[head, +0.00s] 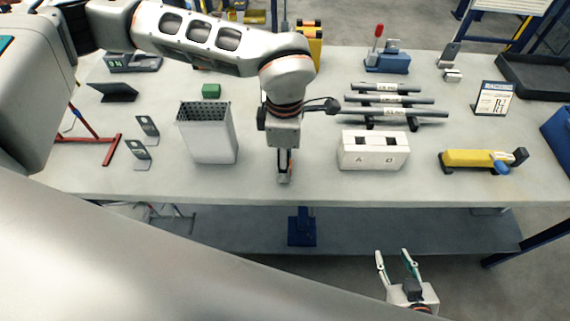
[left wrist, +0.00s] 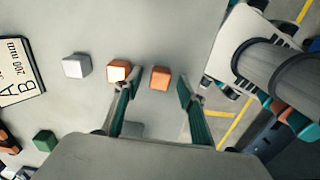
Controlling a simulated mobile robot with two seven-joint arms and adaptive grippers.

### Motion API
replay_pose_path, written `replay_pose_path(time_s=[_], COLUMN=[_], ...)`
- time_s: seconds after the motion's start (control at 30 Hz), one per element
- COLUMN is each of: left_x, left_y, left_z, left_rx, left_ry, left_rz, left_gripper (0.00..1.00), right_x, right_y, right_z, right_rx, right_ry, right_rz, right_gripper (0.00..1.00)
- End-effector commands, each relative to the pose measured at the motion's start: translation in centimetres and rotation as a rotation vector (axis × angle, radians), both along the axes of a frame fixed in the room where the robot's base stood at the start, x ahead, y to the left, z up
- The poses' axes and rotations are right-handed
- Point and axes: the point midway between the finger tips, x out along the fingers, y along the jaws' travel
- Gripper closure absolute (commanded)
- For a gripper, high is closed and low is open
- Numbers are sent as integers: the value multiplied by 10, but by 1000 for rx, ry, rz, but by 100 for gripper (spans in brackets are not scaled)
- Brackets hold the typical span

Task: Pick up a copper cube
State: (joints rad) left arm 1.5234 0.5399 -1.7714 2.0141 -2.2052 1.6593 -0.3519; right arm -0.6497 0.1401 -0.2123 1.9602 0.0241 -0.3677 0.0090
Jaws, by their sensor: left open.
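In the left wrist view, two copper cubes lie on the grey surface: the left copper cube (left wrist: 118,70) and the right copper cube (left wrist: 160,77). My left gripper (left wrist: 154,88) is open and empty. The right cube shows between its fingertips in the picture, and the left cube shows just beyond the left fingertip; I cannot tell the height gap. In the head view my left gripper (head: 284,178) points down over the table's front part, and no copper cube is visible there. My right gripper (head: 392,254) is open and empty, low in front of the table.
A silver cube (left wrist: 77,66) and a green cube (left wrist: 45,140) lie left of the copper ones.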

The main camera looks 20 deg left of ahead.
Motion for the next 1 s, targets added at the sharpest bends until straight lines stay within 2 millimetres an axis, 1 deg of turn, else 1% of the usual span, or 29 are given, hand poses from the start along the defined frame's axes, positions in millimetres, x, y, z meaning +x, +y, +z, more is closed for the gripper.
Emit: replay_pose_path(time_s=[0.1,0.13,0.17,0.2,0.27,0.3,0.6,0.73,0.87,0.97,1.0], left_x=[0,0,0,0,0,0,0,1,1,1,2], left_y=[0,0,0,0,0,0,0,-1,-1,-1,-1], left_z=[0,0,0,0,0,0,1,6,17,33,42], left_rx=[0,0,0,0,0,0,-1,-1,-1,-2,-2], left_ry=[0,0,0,0,0,0,-1,-2,-3,-6,-6], left_rz=[0,0,0,0,0,0,0,0,1,-1,0], left_gripper=[60,62,70,80,96,100,100,100,100,100,100], right_x=[0,0,0,0,1,1,1,1,1,1,1], right_y=[0,0,0,0,0,0,0,0,0,0,0], right_z=[0,0,0,0,1,1,2,1,0,-2,-3], right_rx=[0,0,0,0,1,1,1,1,1,1,1], right_ry=[-1,-1,-1,-1,-2,-2,-4,-4,-4,-4,-4], right_rz=[0,0,0,0,0,0,0,0,0,0,0], right_gripper=[60,60,60,60,60,60,60,60,60,60,60])
